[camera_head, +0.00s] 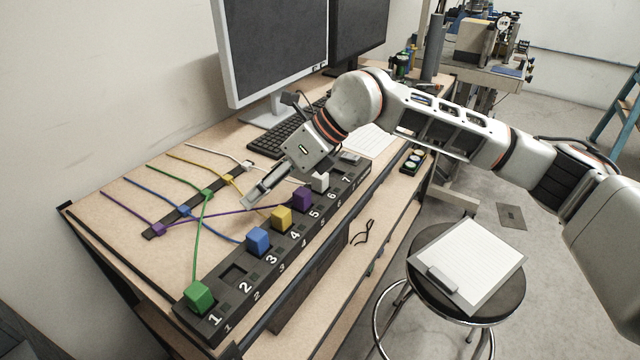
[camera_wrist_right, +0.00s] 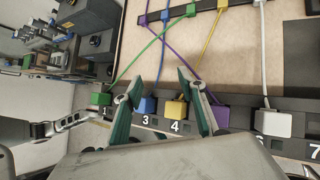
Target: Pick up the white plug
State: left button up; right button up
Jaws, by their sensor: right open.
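The white plug (camera_head: 320,181) is a small white block standing in the numbered dark strip (camera_head: 232,272), right of the purple plug. It also shows in the right wrist view (camera_wrist_right: 265,124), near the number 6, with a white cable running up from it. My right gripper (camera_head: 257,197) hangs over the desk, left of the white plug and apart from it. In the right wrist view its two fingers (camera_wrist_right: 158,76) are spread and empty, with the white plug to the right of them. A grey jointed part at that view's left edge seems to be my left gripper (camera_wrist_right: 70,122); its fingers are unclear.
Green (camera_head: 198,297), blue (camera_head: 258,241), yellow (camera_head: 281,217) and purple (camera_head: 302,198) plugs stand in the same strip. Their cables cross the desk to a dark rail (camera_head: 190,212). A keyboard (camera_head: 278,136) and monitor (camera_head: 275,50) stand behind. A stool (camera_head: 450,313) holds a clipboard.

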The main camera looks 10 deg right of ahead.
aim_at(319, 183)
jog(key=w+d+r+m+t+h, duration=0.1)
jog(key=w+d+h, duration=0.2)
jog(key=d, duration=0.4)
jog(key=w+d+r+m+t+h, duration=0.1)
jog(key=w+d+h, duration=0.1)
jog(key=w+d, duration=0.35)
jog(key=f, duration=0.4)
jog(key=f+p, duration=0.1)
jog(key=f, duration=0.2)
jog(key=shift+s+d, duration=0.15)
jog(key=shift+s, duration=0.1)
grip_shut()
